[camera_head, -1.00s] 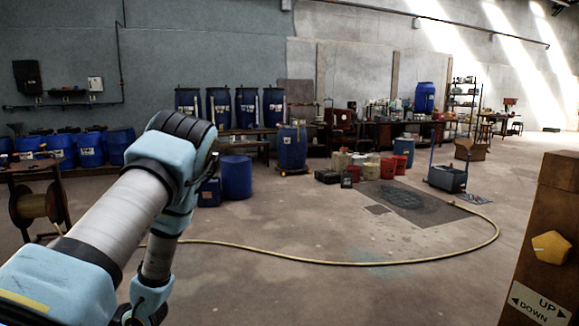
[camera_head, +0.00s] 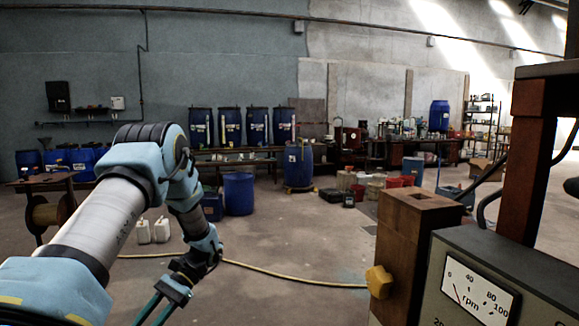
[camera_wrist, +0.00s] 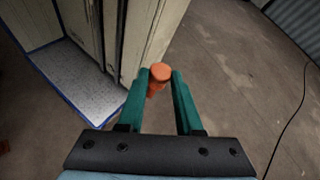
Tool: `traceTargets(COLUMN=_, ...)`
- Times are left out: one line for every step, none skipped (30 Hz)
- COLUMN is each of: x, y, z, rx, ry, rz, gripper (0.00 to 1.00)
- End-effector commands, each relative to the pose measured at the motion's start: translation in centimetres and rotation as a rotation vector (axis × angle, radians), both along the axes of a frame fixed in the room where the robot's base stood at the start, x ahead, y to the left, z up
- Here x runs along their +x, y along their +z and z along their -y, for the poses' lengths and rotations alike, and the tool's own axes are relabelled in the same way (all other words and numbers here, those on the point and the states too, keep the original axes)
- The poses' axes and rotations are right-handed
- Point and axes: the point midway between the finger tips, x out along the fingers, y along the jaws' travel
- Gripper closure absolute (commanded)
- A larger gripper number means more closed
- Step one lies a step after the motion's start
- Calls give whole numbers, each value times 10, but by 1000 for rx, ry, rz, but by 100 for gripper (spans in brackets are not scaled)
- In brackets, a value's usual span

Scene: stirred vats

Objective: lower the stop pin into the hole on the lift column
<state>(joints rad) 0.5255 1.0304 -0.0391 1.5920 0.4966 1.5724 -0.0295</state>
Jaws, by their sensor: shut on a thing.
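The stop pin (camera_wrist: 160,71) is orange with a round head. My gripper (camera_wrist: 161,80) is shut on it, with a teal finger on either side, in the wrist view. In the head view my gripper is at the bottom left, its fingertips cut off by the frame edge, and the pin does not show there. The lift column (camera_head: 401,250) is a brown square post right of centre, with a dark hole (camera_head: 419,196) in its top face and a yellow knob (camera_head: 378,282) low on its side. My gripper is well left of the column.
A grey panel with an rpm dial (camera_head: 481,292) stands right of the column, below a tall brown post (camera_head: 527,160). A hose (camera_head: 290,279) lies across the floor. Blue barrels stand further back. In the wrist view a pale cabinet (camera_wrist: 140,30) stands close to the pin.

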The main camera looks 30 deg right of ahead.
Motion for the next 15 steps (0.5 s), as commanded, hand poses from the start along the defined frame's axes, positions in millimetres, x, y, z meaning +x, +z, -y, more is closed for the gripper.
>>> traceTargets(x=-11, y=18, z=22, rx=-5, ry=130, rz=0, gripper=100)
traceTargets(x=-19, y=26, z=35, rx=-6, ry=205, rz=0, gripper=100)
traceTargets(x=-28, y=38, z=53, rx=-6, ry=301, rz=-1, gripper=100)
traceTargets(x=-35, y=47, z=65, rx=-5, ry=370, rz=-2, gripper=100)
traceTargets(x=-42, y=57, z=78, rx=-6, ry=436, rz=-3, gripper=100)
traceTargets(x=-50, y=70, z=95, rx=-6, ry=520, rz=-4, gripper=100)
traceTargets(x=-56, y=80, z=108, rx=-5, ry=581, rz=-4, gripper=100)
traceTargets(x=-62, y=91, z=120, rx=-7, ry=638, rz=-5, gripper=100)
traceTargets(x=-69, y=105, z=136, rx=-7, ry=712, rz=-5, gripper=100)
traceTargets(x=-75, y=116, z=148, rx=-8, ry=766, rz=-5, gripper=100)
traceTargets(x=-81, y=127, z=160, rx=-9, ry=818, rz=-5, gripper=100)
traceTargets(x=-88, y=142, z=176, rx=-9, ry=884, rz=-6, gripper=100)
traceTargets(x=-93, y=154, z=187, rx=-9, ry=930, rz=-6, gripper=100)
traceTargets(x=-99, y=166, z=198, rx=-11, ry=976, rz=-6, gripper=100)
traceTargets(x=-106, y=182, z=213, rx=-12, ry=1034, rz=-6, gripper=100)
